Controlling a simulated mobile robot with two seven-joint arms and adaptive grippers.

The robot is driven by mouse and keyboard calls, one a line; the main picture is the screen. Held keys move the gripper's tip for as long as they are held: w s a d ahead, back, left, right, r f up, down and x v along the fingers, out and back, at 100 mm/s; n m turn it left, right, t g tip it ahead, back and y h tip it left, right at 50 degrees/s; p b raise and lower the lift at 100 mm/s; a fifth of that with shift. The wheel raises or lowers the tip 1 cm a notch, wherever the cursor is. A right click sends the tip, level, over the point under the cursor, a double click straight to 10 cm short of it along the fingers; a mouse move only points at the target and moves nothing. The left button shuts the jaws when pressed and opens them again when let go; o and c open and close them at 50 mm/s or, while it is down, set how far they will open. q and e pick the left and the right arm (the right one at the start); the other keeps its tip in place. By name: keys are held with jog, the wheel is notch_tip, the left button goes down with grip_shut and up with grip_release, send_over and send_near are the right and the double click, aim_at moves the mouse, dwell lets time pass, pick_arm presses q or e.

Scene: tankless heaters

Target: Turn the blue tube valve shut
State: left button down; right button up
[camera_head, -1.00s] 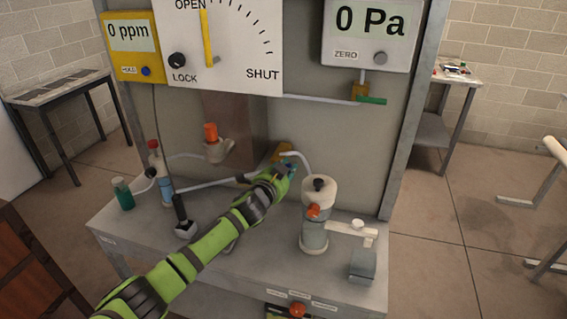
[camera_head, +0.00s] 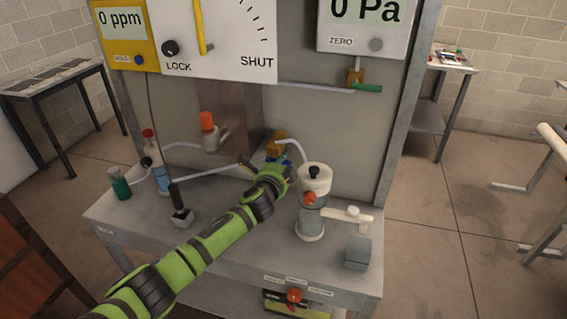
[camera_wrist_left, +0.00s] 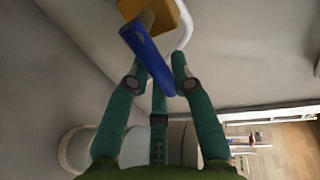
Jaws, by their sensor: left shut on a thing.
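The blue valve handle (camera_wrist_left: 147,56) is a flat bar on a brass valve body (camera_wrist_left: 156,14) in the left wrist view. In the head view the brass body (camera_head: 276,143) sits at the back of the bench, joined to a white tube, and a little blue handle (camera_head: 286,160) shows by my fingers. My left gripper (camera_head: 285,168) is there, largely covering the handle. In the wrist view its green fingers (camera_wrist_left: 160,68) are shut on the handle's lower end, one on each side and a third beneath. My right gripper is out of view.
A white and grey canister (camera_head: 312,215) with an orange knob stands just right of my left gripper. A green-handled valve (camera_head: 366,88) is on the panel above. Small bottles (camera_head: 120,184) stand at the bench's left. The gauge (camera_head: 360,22) reads 0 Pa.

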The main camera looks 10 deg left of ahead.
pick_arm(q)
jog(key=shift+r, duration=0.1)
jog(key=c, duration=1.1)
grip_release()
jog(key=shift+o, duration=0.2)
jog(key=s+r, duration=0.2)
jog(key=s, duration=0.9)
jog(key=shift+s+a, duration=0.25)
jog(key=shift+s, duration=0.1)
jog(key=shift+r, duration=0.1)
